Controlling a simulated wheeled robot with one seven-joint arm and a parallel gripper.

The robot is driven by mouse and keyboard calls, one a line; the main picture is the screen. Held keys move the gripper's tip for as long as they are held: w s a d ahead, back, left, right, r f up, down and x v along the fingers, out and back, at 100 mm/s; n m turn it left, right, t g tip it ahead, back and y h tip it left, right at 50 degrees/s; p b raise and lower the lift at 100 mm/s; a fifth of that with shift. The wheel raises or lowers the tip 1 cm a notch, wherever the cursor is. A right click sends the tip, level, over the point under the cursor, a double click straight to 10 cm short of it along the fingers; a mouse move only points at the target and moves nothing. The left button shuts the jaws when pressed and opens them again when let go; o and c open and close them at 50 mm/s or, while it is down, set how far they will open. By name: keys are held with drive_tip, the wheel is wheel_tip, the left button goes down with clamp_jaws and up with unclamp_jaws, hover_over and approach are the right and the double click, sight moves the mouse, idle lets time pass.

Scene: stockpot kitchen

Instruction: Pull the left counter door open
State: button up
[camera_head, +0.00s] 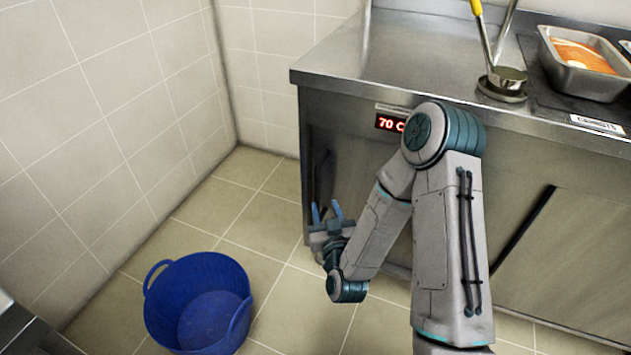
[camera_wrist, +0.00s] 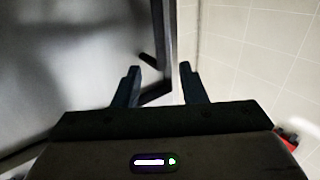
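The left counter door (camera_head: 355,175) is a grey metal panel at the left end of the steel counter, below the red display. My arm hides much of it. In the wrist view the metal panel (camera_wrist: 70,60) fills the left side, with a short dark bar (camera_wrist: 147,62) near its edge. My gripper (camera_head: 326,209) is low by the counter's left front corner. In the wrist view my gripper (camera_wrist: 160,76) has its two fingers apart, with nothing clearly between them. The bar appears just beyond the left fingertip; contact cannot be told. Whether the door is ajar is unclear.
A blue tub (camera_head: 200,305) stands on the tiled floor left of my gripper. A tiled wall (camera_head: 110,120) rises on the left, with free floor between it and the counter. A ladle (camera_head: 503,82) and a steel pan (camera_head: 585,65) are on the countertop (camera_head: 420,55).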

sight(318, 182)
drive_tip(key=b+x, duration=0.1)
drive_tip(key=x, duration=1.2)
drive_tip(key=shift+w+r+b, duration=0.1)
drive_tip(key=shift+w+b, duration=0.05)
drive_tip(key=shift+b, duration=0.25)
clamp_jaws()
